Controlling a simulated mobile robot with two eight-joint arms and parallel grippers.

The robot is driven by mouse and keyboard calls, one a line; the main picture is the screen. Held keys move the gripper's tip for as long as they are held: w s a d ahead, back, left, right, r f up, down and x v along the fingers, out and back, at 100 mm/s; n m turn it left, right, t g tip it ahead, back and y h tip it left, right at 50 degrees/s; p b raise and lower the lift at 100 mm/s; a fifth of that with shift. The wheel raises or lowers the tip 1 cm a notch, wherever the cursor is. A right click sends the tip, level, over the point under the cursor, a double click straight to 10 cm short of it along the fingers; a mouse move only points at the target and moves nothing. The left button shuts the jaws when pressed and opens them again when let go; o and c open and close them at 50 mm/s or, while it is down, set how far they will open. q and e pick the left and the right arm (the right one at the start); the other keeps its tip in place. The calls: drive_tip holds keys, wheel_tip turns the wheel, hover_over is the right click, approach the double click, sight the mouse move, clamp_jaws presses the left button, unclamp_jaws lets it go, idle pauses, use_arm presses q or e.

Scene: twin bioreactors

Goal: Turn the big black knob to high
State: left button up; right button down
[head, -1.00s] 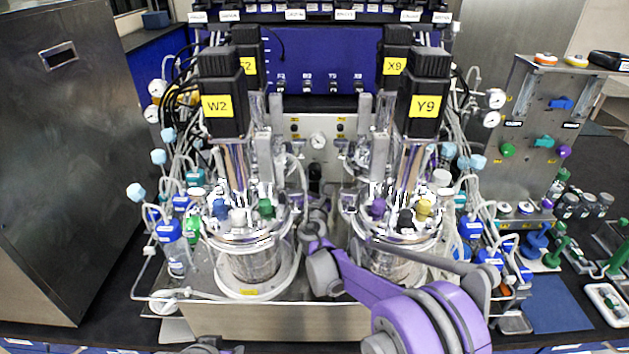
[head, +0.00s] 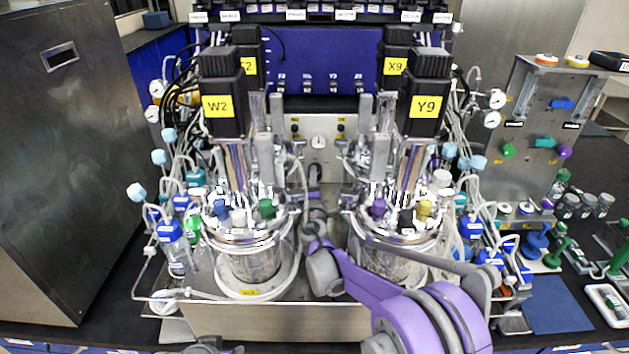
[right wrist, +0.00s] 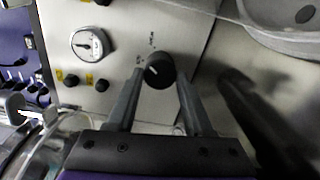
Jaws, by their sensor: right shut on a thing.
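The big black knob (right wrist: 160,71) is on the steel panel in the right wrist view, with a white pointer mark slanting toward its upper left. Small labels, too blurred to read, are to its left and above it. My right gripper (right wrist: 160,78) is shut on the knob, one finger on each side. In the head view my right gripper (head: 314,182) reaches between the two vessels to the panel and hides most of the knob.
The left vessel W2 (head: 252,262) and right vessel Y9 (head: 388,262) flank my right arm closely. A gauge (right wrist: 88,45) and small black knobs (right wrist: 71,80) share the panel. Tubes and bottles crowd both sides. A blue mat (head: 556,304) lies at the right.

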drive_tip(key=m, duration=0.5)
idle(0.6)
drive_tip(key=c, duration=0.6)
unclamp_jaws()
drive_tip(key=shift+r, duration=0.1)
